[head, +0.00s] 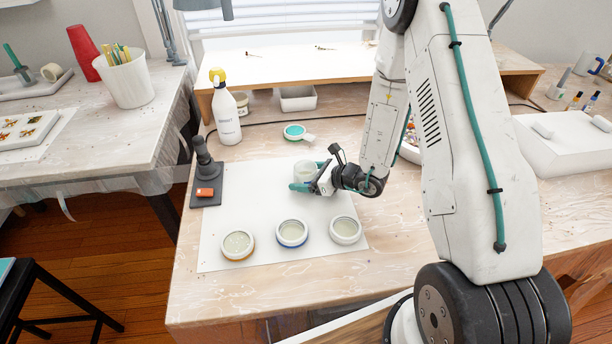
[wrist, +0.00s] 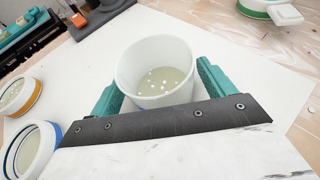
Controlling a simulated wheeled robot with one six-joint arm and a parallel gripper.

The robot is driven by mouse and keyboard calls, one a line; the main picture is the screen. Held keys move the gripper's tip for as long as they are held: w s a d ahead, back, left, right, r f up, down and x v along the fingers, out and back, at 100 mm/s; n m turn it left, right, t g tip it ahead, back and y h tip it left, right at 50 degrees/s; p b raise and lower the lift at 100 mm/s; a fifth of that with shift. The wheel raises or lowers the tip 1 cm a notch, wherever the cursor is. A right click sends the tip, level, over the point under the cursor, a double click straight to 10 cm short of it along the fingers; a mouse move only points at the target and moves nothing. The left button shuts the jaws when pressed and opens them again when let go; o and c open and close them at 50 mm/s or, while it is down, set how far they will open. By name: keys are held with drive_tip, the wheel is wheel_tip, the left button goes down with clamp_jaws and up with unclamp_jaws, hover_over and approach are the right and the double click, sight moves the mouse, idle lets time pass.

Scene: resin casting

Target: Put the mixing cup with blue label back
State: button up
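A white mixing cup (head: 304,170) stands upright over the white mat, between the teal fingers of my gripper (head: 310,178). In the wrist view the cup (wrist: 150,52) is open at the top and holds pale, clear liquid with several white bubbles. The fingers of my gripper (wrist: 162,92) lie on either side of it, close to its wall. I cannot tell whether they press on it. A round container with a blue band (head: 292,234) stands at the front of the mat, also in the wrist view (wrist: 32,150).
An orange-banded container (head: 237,245) and a pale-banded one (head: 345,230) flank the blue-banded one on the mat (head: 220,262). A grey stand with an orange item (head: 205,192) is at left. A teal-and-white round object (head: 295,131), spray bottle (head: 226,115) and small bin (head: 298,98) are behind.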

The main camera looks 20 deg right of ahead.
drive_tip(key=shift+r, duration=0.15)
drive_tip(key=v, duration=1.1)
drive_tip(key=shift+s+d, duration=0.1)
drive_tip(key=shift+d, duration=0.05)
drive_tip(key=shift+s+r, duration=0.2)
drive_tip(key=s+a+r+n+g+y, duration=0.1)
drive_tip(key=s+a+r+n+g, duration=0.45)
drive_tip(key=r+n, duration=0.3)
drive_tip(key=s+a+r+n+g+y, duration=0.1)
drive_tip(key=s+a+r+n+g, duration=0.4)
drive_tip(key=r+n, duration=0.4)
drive_tip(key=s+d+r+n+t+h, duration=0.1)
drive_tip(key=s+d+r+n+h, duration=0.2)
drive_tip(key=s+r+n+h, duration=0.2)
drive_tip(key=s+d+r+n+t+h, duration=0.1)
drive_tip(key=s+d+r+n+h, duration=0.2)
drive_tip(key=s, duration=0.7)
drive_tip(key=shift+s+d+r+n+h, duration=0.2)
drive_tip(key=shift+r+n+h, duration=0.9)
drive_tip(key=shift+h, duration=0.4)
